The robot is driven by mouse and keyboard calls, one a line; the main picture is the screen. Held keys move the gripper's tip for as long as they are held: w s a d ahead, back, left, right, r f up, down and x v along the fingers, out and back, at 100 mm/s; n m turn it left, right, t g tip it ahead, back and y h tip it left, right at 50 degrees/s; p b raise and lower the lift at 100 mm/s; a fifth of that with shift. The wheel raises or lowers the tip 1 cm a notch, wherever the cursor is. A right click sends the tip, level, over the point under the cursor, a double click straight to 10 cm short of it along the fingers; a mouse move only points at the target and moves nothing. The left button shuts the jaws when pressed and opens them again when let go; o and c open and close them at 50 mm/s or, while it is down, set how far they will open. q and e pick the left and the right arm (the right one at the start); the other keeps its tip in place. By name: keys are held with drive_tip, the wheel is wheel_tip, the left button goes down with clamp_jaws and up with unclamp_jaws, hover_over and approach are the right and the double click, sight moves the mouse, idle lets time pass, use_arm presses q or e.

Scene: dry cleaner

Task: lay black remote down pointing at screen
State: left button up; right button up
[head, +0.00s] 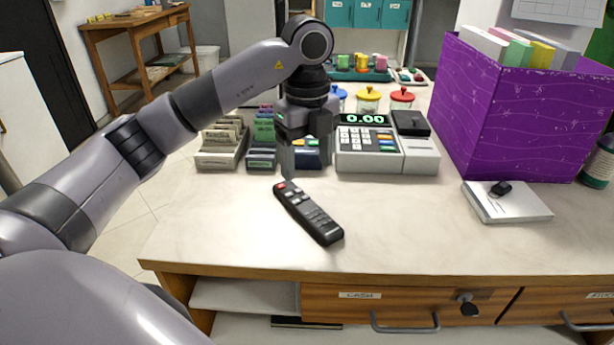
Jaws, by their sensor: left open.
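The black remote (308,213) lies flat on the pale counter, its red-button end toward the back left and its other end toward the front right. My left gripper (305,162) points down just behind the remote's red-button end; it is open, with nothing seen between its fingers. The only lit screen in view is the cash register's display (366,119), showing green "0.00", behind and to the right of the remote. The remote's red-button end points to the left of this display. My right gripper is not in view.
The cash register (420,157) stands right of my left gripper, with card trays (222,148) to the left. A purple box (510,120) and a white box (506,203) are at the right. The counter (400,225) right of the remote is clear.

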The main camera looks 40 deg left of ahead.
use_arm(q)
drive_tip(key=shift+r, duration=1)
drive_tip(key=shift+s, duration=0.15)
